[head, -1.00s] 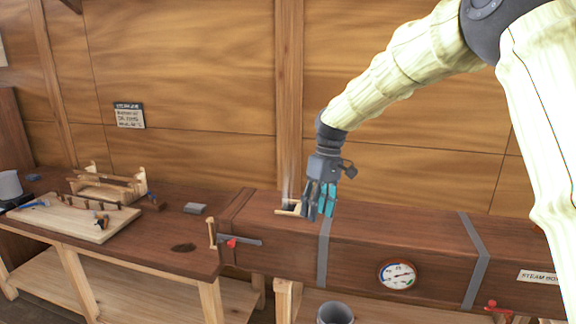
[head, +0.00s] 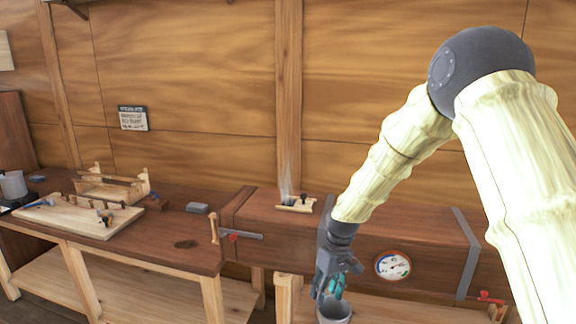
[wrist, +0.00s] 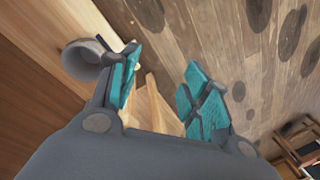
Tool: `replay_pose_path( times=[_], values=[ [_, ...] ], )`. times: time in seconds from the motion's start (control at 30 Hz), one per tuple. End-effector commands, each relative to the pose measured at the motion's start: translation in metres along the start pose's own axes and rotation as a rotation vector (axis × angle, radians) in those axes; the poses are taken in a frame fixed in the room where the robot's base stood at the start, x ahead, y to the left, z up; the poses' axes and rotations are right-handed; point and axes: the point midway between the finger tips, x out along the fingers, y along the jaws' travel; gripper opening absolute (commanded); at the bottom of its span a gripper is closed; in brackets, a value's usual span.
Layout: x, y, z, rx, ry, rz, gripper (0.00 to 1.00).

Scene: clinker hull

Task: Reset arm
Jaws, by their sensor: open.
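My gripper (head: 331,290) hangs at the end of my arm in the head view, low in front of the steam box (head: 270,217). In the head view it overlaps a grey bucket (head: 334,313) at the bottom edge. In the wrist view my gripper (wrist: 158,95) has its two teal-padded fingers spread wide, with nothing between them. The grey bucket also shows in the wrist view (wrist: 84,62), beside the left finger and apart from the space between the fingers.
The steam box carries a dial gauge (head: 393,265) and a small wooden piece (head: 296,205) with vapour rising on its top. A workbench (head: 150,235) at left holds a pale board (head: 75,215) and a wooden rack (head: 113,185). The wrist view shows plank floor (wrist: 215,40).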

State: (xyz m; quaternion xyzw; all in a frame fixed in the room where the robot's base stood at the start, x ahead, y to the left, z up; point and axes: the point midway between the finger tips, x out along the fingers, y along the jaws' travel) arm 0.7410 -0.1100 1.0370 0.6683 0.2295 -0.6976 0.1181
Motion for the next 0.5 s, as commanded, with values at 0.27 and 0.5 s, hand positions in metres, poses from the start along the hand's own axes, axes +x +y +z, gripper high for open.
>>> replay_pose_path(
  times=[0.27, 0.5],
  values=[
    [0.152, 0.012, 0.080, 0.138, 0.000, 0.020, 0.47],
    [0.253, 0.007, 0.174, 0.257, 0.010, 0.050, 0.47]
  ],
)
